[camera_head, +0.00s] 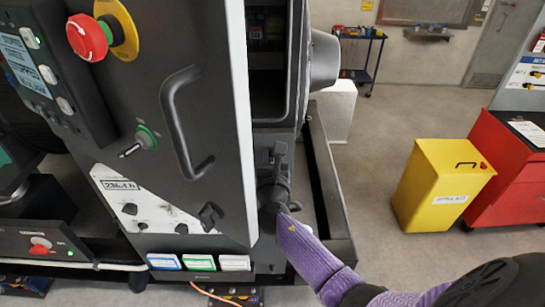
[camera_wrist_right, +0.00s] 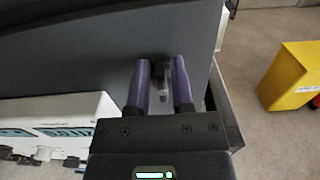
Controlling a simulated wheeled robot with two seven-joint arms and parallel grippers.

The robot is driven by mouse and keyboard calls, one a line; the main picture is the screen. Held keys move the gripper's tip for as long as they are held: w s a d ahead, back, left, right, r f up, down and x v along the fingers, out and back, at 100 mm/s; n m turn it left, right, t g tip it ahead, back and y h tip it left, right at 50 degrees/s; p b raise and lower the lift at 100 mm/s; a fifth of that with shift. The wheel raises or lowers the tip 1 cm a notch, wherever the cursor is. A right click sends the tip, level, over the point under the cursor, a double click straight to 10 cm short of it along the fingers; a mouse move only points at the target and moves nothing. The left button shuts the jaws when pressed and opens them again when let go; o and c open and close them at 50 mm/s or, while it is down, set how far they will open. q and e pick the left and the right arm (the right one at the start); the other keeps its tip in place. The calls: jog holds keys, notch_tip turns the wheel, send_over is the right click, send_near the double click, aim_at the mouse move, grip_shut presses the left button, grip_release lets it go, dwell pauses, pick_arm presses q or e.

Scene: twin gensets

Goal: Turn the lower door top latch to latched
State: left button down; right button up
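A grey door panel (camera_head: 205,50) with a long black handle (camera_head: 182,125) fills the left middle of the head view. A small black latch knob (camera_head: 210,215) sits near its lower right corner. Dark latch-like fittings (camera_head: 277,190) show just right of the door edge; I cannot tell which part is the lower door top latch. My right gripper (camera_head: 283,222) comes in from the lower right, its purple fingertip beside these fittings. In the right wrist view its two fingers (camera_wrist_right: 161,68) are apart, with a small dark latch piece (camera_wrist_right: 164,82) between them; contact is unclear. My left gripper is not in view.
A red emergency stop (camera_head: 86,38) and a key switch (camera_head: 146,138) are on the panels at left. Label tags (camera_head: 200,262) line the bottom.

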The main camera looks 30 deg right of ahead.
jog(key=shift+s, duration=0.1)
grip_shut()
jog(key=shift+f+m, duration=0.1)
jog(key=shift+m, duration=0.2)
jog(key=m+b, duration=0.2)
jog(key=m, duration=0.3)
jog(key=d+f+m+b, duration=0.1)
jog(key=m+b, duration=0.2)
jog(key=m, duration=0.3)
jog(key=s+f+m+b, duration=0.1)
jog(key=m+b, duration=0.2)
jog(key=m, duration=0.3)
jog(key=shift+d, duration=0.3)
jog(key=shift+b, duration=0.3)
jog(key=shift+o, duration=0.9)
grip_release()
jog(key=shift+o, duration=1)
jog(key=shift+w+a, duration=0.1)
jog(key=shift+w, duration=0.05)
jog(key=shift+r, duration=0.1)
